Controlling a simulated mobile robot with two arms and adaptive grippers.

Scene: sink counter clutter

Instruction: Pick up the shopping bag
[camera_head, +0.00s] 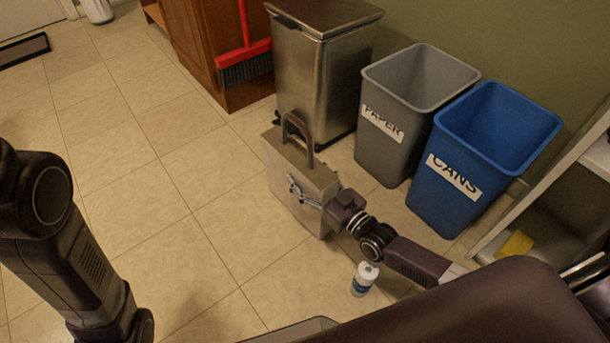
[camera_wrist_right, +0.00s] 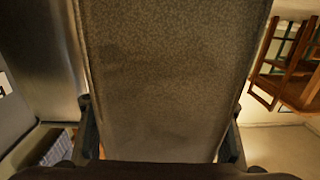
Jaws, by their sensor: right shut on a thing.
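The shopping bag (camera_head: 290,180) is a beige, boxy bag with a dark looped handle on top. It is upright in the head view, in front of the steel trash can. My right gripper (camera_head: 308,194) is at its near side and shut on the bag's body, below the handle. In the right wrist view the bag's speckled side (camera_wrist_right: 165,75) fills the middle, with one finger at each edge. I cannot tell whether its base touches the floor. My left arm shows at the left of the head view, but its gripper is out of view.
A steel trash can (camera_head: 322,75) stands close behind the bag. The grey PAPER bin (camera_head: 385,145) and blue CANS bin (camera_head: 447,190) stand to the right. A small white-and-blue bottle (camera_head: 364,279) is on the floor near my right arm. Tiled floor (camera_head: 140,185) is clear at left.

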